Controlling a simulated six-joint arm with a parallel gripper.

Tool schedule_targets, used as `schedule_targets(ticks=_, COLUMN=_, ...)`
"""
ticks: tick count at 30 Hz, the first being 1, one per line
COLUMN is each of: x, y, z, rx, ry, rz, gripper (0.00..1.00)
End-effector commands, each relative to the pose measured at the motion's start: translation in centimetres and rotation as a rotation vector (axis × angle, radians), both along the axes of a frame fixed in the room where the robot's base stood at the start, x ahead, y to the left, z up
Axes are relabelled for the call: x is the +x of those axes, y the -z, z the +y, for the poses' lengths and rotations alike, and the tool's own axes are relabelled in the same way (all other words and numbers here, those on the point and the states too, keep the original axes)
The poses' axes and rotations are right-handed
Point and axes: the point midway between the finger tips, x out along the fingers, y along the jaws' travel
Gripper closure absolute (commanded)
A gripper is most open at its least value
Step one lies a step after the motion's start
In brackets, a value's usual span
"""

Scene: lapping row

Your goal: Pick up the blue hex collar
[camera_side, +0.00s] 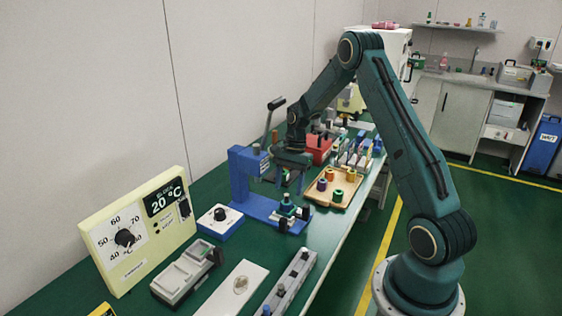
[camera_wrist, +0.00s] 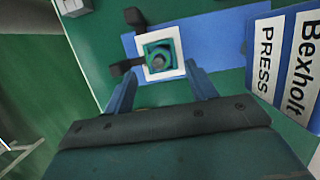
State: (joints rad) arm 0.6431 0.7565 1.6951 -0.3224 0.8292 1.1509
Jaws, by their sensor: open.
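A wooden tray (camera_side: 318,200) in the side view holds several small collars. A dark blue one (camera_side: 321,185) sits at its left side; its hex shape is too small to make out. A green collar (camera_side: 338,195) and an orange one (camera_side: 329,174) stand near it. My gripper (camera_side: 289,178) is above the blue press base, left of the tray. In the wrist view, my gripper (camera_wrist: 162,78) is open, its two fingers apart. A teal block with a grey centre (camera_wrist: 158,60) shows just beyond the fingertips. No blue collar can be made out in that view.
The blue press (camera_side: 243,178) stands beside my gripper, with a raised lever (camera_side: 272,115). Dark clamp knobs (camera_wrist: 135,18) flank the teal block. A red box (camera_side: 318,148) and a rack of coloured pieces (camera_side: 355,150) stand behind the tray. A temperature panel (camera_side: 140,230) stands front left.

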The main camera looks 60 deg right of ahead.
Motion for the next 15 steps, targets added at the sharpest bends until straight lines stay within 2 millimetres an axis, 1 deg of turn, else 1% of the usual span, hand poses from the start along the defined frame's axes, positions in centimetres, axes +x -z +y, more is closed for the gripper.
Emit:
schedule_targets(ticks=5, x=0.0, y=0.1, z=0.0, rx=0.0, ry=0.0, rz=0.0, gripper=0.44)
schedule_targets(ticks=8, x=0.0, y=0.5, z=0.1, rx=0.0, ry=0.0, rz=0.0, gripper=0.44)
schedule_targets(ticks=11, x=-0.1, y=1.4, z=0.3, rx=0.001, ry=0.0, rz=0.002, gripper=0.44)
schedule_targets(ticks=15, x=-0.1, y=3.0, z=0.7, rx=0.002, ry=0.0, rz=0.003, gripper=0.44)
